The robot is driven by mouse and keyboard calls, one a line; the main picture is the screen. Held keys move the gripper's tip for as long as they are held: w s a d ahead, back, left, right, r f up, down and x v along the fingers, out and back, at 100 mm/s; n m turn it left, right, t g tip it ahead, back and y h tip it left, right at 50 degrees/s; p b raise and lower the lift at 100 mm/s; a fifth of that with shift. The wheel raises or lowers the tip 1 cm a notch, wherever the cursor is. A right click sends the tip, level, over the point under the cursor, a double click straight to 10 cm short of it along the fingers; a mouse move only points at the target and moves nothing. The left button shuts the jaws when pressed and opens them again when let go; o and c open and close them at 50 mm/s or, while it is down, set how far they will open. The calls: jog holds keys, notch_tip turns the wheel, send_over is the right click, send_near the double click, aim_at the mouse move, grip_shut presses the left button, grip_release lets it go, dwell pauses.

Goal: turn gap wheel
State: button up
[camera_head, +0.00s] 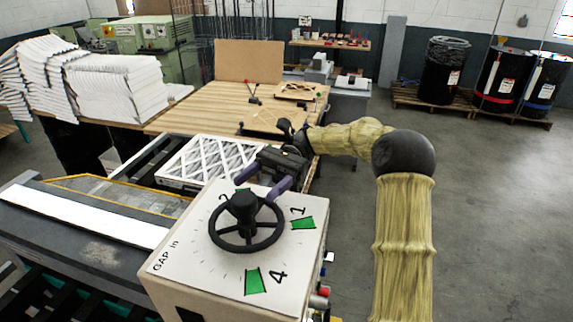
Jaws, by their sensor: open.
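The gap wheel (247,223) is a black spoked handwheel with a raised central knob. It sits on top of a pale box (180,262) marked "GAP in", with numbers and green marks around the wheel. My gripper (262,178) is just behind the wheel, above the far edge of the box top. Its two purple fingers point toward the wheel and are spread apart, with nothing seen between them. One finger is near the wheel's knob; I cannot tell whether it touches.
A white pleated filter (208,160) lies behind the box. A wooden table (205,97) and stacked white filters (118,88) stand farther back. Small buttons (321,294) are on the box's right side. Drums (444,70) stand on pallets at back right. The right floor is open.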

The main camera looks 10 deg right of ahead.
jog(key=p+v, duration=0.1)
jog(key=v, duration=0.6)
jog(key=shift+w+r, duration=0.1)
jog(key=shift+w+d+h+p, duration=0.3)
jog(key=shift+w+d+p, duration=0.15)
jog(key=shift+p, duration=0.3)
jog(key=shift+w+d+p, duration=0.35)
jog(key=shift+w+d, duration=0.3)
